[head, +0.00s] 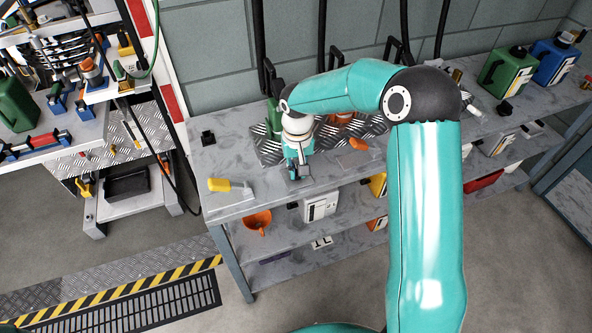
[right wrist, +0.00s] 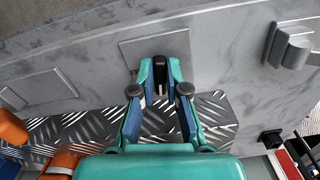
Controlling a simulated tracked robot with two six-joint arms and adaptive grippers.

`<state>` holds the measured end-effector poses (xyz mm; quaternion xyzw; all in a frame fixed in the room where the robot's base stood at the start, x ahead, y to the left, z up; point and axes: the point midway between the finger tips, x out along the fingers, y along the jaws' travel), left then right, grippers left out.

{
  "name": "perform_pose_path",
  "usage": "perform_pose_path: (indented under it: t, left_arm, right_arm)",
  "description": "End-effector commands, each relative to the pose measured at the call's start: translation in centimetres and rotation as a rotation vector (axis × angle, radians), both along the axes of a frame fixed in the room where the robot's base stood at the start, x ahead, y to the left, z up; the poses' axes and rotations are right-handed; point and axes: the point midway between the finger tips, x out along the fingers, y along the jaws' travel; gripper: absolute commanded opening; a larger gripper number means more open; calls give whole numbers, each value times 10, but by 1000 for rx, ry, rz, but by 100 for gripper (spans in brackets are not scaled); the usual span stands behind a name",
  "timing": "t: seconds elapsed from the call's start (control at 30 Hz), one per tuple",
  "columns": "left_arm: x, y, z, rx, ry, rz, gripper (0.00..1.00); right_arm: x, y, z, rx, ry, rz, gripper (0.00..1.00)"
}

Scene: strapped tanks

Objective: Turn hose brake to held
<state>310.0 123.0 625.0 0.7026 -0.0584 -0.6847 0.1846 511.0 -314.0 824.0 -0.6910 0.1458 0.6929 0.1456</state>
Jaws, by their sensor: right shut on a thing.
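My right gripper (right wrist: 160,72) is shut on a small black lever (right wrist: 160,78), which appears to be the hose brake. The lever stands between the fingertips by a square grey plate (right wrist: 180,42) on the bench top. In the head view my right gripper (head: 298,172) points down at the front part of the bench. The fingers hide much of the lever, and I cannot tell its set position. My left gripper is in neither view.
An orange piece (head: 358,143) lies right of my gripper. Green (head: 505,72) and blue (head: 555,62) cans stand far right.

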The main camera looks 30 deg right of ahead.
Motion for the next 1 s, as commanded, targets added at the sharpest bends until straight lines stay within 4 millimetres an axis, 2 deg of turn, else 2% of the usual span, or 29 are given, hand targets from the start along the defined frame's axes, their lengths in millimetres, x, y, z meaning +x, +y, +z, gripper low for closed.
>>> perform_pose_path:
  t: [0.33, 0.87, 0.9, 1.0]
  left_arm:
    - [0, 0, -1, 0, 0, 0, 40]
    - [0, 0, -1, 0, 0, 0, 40]
    - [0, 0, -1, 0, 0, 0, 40]
    - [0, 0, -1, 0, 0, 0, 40]
  right_arm:
    - [3, -2, 3, -2, -14, 164, 0]
    - [4, -2, 4, -4, -16, 197, 0]
    - [4, -2, 4, -4, -16, 197, 15]
    - [4, -2, 3, -4, -15, 196, 32]
